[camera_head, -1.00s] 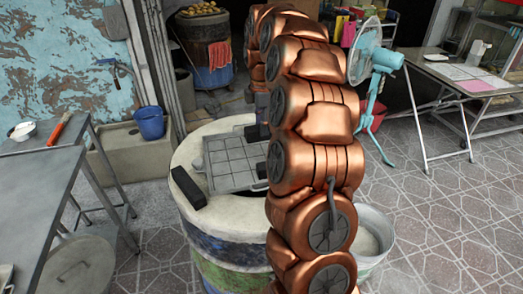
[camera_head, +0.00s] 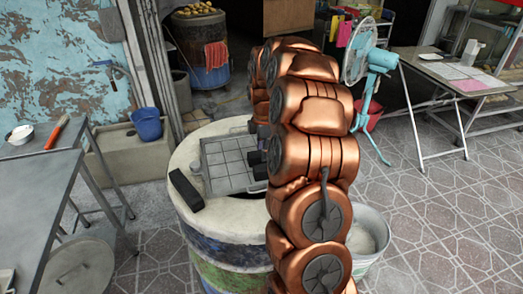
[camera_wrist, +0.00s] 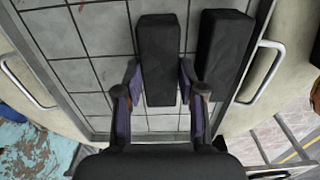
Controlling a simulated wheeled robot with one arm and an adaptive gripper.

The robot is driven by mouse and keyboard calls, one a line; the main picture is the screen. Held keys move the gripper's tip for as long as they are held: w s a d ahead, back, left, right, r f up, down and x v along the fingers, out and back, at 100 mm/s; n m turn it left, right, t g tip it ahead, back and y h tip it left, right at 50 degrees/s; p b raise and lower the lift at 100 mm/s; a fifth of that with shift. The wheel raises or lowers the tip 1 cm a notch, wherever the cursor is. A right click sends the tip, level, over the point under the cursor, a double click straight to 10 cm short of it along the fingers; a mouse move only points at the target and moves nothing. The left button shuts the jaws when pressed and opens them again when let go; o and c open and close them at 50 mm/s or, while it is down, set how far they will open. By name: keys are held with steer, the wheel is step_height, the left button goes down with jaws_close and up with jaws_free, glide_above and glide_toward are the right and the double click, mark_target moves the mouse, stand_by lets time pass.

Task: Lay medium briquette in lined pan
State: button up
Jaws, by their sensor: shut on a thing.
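The pan (camera_wrist: 84,73) is a grey metal tray with a tiled-looking grid lining, seen from above in the wrist view. It also shows in the head view (camera_head: 226,160), on top of the round barrel oven (camera_head: 181,158). My gripper (camera_wrist: 160,76) has its two fingers on either side of a black briquette (camera_wrist: 158,45) and is shut on it, over the grid. A longer black briquette (camera_wrist: 222,55) lies just right of it, along the pan's right side. In the head view my copper arm hides part of the pan, and the held briquette is hard to make out.
Another black briquette (camera_head: 186,188) lies on the barrel's pale top, left of the pan. Wire handles (camera_wrist: 262,75) stick out at the pan's sides. A grey metal table (camera_head: 35,195) stands at the left, a bucket (camera_head: 368,240) right of the barrel, and a fan (camera_head: 362,55) behind.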

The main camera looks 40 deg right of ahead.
steer(key=shift+f, duration=0.15)
steer(key=o, duration=0.6)
steer(key=shift+o, duration=0.2)
step_height(320, 180, up, 12)
steer(key=b, duration=0.1)
steer(key=shift+b, duration=0.35)
steer(key=shift+r, duration=0.2)
